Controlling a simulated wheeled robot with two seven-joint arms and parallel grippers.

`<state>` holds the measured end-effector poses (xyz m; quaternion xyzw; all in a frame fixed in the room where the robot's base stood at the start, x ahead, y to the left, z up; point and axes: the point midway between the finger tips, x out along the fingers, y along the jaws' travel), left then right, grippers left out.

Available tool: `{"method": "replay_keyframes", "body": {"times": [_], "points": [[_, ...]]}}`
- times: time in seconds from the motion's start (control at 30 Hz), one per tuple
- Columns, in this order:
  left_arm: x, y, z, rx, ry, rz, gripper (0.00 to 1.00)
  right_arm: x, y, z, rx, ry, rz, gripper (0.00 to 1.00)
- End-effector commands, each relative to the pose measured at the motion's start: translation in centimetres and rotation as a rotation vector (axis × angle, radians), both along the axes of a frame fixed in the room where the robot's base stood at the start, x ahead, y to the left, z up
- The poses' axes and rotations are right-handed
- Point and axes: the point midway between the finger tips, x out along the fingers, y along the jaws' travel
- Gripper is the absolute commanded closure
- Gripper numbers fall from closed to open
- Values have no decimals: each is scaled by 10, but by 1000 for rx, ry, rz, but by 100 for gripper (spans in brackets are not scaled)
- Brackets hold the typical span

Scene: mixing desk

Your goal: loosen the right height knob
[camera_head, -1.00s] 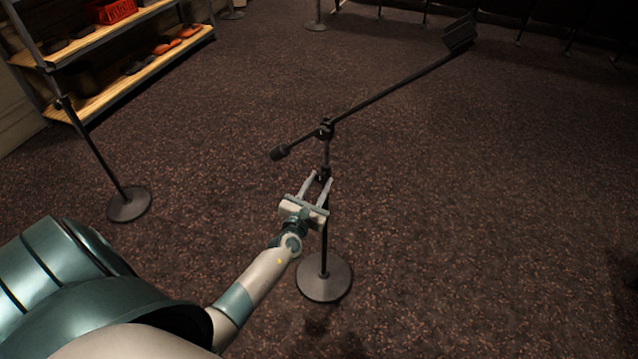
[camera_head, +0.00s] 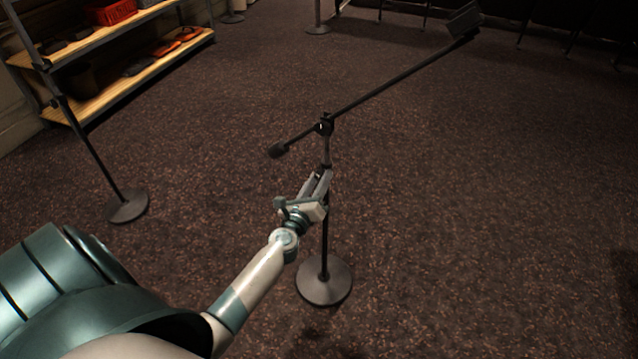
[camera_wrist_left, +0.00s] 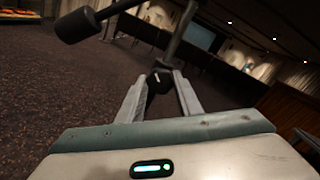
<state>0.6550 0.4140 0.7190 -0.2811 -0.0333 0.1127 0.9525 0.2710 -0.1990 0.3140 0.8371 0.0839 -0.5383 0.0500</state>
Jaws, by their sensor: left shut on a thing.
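The right microphone stand (camera_head: 325,235) stands upright on a round base (camera_head: 324,282), with a long boom tilted up to the right. Its height knob (camera_wrist_left: 157,82) is a small black part on the pole, seen between the fingertips in the left wrist view; in the head view the gripper mostly hides it. My left gripper (camera_head: 322,177) reaches up to the pole below the boom joint (camera_head: 325,126). It is shut on the knob, and its body looks rolled relative to the pole. My right gripper is not in view.
Another stand with a round base (camera_head: 127,206) is at the left. A shelf (camera_head: 110,92) with a red crate (camera_head: 110,12) and shoes is behind it. The boom's counterweight (camera_wrist_left: 76,25) hangs above left in the wrist view. The carpet (camera_head: 480,220) on the right is clear.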

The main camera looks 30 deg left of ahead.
Motion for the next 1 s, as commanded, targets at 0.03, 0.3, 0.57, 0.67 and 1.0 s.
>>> {"method": "replay_keyframes", "body": {"times": [0.03, 0.3, 0.57, 0.67, 1.0], "points": [[0, 0, -2, -44, -10, 1, 90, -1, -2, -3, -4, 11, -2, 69], [0, 0, -2, -293, -70, 1, 90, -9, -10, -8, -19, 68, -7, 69], [0, 0, -2, -521, -125, 1, 90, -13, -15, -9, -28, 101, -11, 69], [0, 0, -1, -593, -142, 1, 90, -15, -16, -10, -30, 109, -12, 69], [0, 0, -1, -735, -176, 1, 90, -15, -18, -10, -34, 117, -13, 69]]}}
